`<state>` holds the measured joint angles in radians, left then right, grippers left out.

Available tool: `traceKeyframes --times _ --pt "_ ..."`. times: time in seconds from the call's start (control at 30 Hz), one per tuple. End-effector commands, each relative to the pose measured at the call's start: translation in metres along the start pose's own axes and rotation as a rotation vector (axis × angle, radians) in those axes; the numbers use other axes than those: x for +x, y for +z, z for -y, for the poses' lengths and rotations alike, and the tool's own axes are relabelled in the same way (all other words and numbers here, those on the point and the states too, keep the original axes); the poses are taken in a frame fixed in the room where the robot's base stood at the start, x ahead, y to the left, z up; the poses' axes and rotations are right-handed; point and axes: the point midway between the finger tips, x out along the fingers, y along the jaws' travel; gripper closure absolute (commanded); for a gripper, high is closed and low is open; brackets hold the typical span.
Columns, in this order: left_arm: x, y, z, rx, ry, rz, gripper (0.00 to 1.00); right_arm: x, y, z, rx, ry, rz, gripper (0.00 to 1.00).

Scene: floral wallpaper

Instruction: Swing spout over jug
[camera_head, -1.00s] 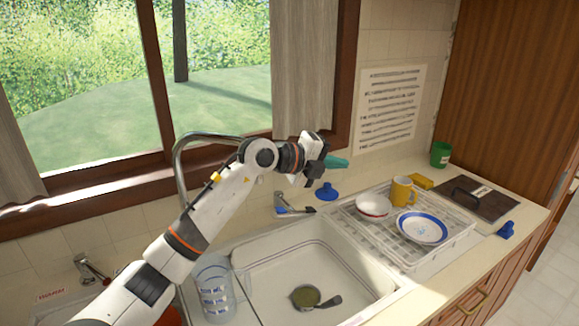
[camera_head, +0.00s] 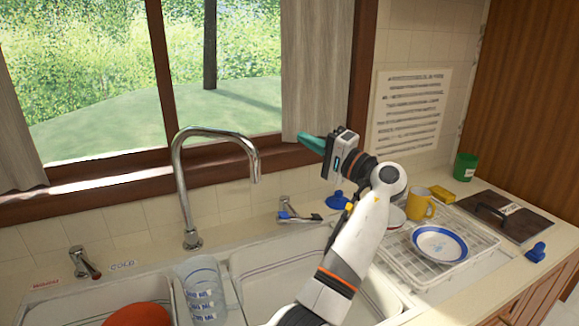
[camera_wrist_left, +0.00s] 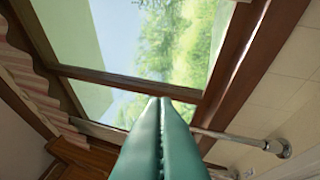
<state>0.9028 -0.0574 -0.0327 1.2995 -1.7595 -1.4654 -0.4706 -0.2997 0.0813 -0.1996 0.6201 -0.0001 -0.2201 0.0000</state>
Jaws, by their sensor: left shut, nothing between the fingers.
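The chrome spout (camera_head: 182,180) rises from its base behind the sink and arches to the right. Its open end (camera_head: 255,178) hangs to the right of the jug and farther back. The clear measuring jug (camera_head: 203,290) with blue marks stands upright near the divider between the two basins. My left gripper (camera_head: 302,140) has shut green fingers, empty, pointing left toward the spout. It is apart from the spout, to its right in the picture. In the left wrist view the fingers (camera_wrist_left: 160,103) are shut, and a chrome tube (camera_wrist_left: 235,138), likely the spout, lies to their right. My right gripper is not in view.
A red-handled tap (camera_head: 84,262) stands at left, a blue-handled tap (camera_head: 295,212) right of the spout. An orange object (camera_head: 138,315) is in the left basin. A dish rack (camera_head: 455,275) with crockery stands at right. The window and its frame are close behind the gripper.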

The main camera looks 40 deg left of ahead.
Motion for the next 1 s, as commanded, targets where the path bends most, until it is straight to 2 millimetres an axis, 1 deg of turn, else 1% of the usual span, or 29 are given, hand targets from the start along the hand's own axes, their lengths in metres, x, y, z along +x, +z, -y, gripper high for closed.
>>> traceKeyframes --times 0.03,0.1,0.2,0.3,0.37,0.47,0.7,0.83,0.9,1.0 --pt "-0.006 -0.01 0.015 0.049 -0.06 -0.053 1.0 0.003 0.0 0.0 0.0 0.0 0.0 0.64" --pt "-0.012 -0.021 0.028 0.109 -0.125 -0.111 1.0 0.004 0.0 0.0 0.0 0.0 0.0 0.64" --pt "-0.017 -0.03 0.038 0.159 -0.181 -0.157 1.0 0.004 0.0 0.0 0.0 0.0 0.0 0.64" --pt "-0.015 -0.034 0.041 0.174 -0.197 -0.171 1.0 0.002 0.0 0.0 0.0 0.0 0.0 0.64" --pt "-0.009 -0.035 0.041 0.174 -0.195 -0.173 1.0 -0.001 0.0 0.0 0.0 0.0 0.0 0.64" --pt "0.007 -0.038 0.042 0.174 -0.194 -0.174 1.0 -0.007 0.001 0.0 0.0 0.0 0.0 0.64" --pt "0.058 -0.048 0.05 0.173 -0.191 -0.173 1.0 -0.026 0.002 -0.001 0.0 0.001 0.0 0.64" --pt "0.083 -0.053 0.054 0.173 -0.191 -0.173 1.0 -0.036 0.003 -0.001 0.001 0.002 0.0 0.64" --pt "0.072 -0.062 0.052 0.17 -0.193 -0.168 1.0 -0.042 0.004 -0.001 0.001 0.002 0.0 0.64" --pt "0.067 -0.073 0.05 0.171 -0.193 -0.168 1.0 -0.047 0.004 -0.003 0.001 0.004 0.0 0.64"
